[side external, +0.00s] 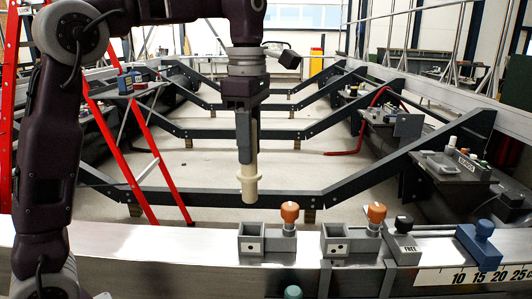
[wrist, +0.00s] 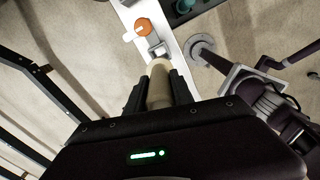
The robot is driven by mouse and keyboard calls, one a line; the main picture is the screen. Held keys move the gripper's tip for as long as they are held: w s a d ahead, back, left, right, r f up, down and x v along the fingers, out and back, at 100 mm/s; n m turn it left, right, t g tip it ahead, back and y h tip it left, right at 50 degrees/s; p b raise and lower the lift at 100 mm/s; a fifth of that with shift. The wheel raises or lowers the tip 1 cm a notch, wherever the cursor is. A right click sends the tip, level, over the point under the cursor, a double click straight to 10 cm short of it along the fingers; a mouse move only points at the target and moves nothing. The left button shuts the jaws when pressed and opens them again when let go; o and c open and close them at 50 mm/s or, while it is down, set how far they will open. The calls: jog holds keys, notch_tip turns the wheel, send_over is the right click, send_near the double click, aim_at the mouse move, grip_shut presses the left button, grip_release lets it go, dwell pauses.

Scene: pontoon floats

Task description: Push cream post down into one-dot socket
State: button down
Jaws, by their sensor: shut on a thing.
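My gripper (side external: 246,150) points down and is shut on the cream post (side external: 249,188), which hangs upright with its wider collar low down. The post also shows between the fingers in the wrist view (wrist: 159,85). Its lower end is above the rail, apart from it. A grey open-topped socket (side external: 252,247) with a light dotted plate stands on the rail just below the post in the side view. A similar socket (side external: 337,249) stands to its right. The dots are too small to count surely. In the wrist view, a socket (wrist: 157,48) shows just beyond the post's tip.
Orange-knobbed grey blocks stand beside the sockets, one at the left (side external: 290,213) and one at the right (side external: 376,213). Further right are a black-knobbed block (side external: 403,224) marked FREE and a blue block (side external: 481,242). A teal knob (side external: 292,292) is in front. A red ladder (side external: 152,165) stands behind left.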

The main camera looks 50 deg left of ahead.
aim_at(250, 168)
jog(key=shift+f, duration=2.9)
jog(key=shift+d+f, duration=0.1)
jog(key=shift+f, duration=2.95)
jog(key=c, duration=1)
grip_release()
notch_tip(250, 168, up, 7)
jog(key=shift+f, duration=0.2)
jog(key=shift+r, duration=0.25)
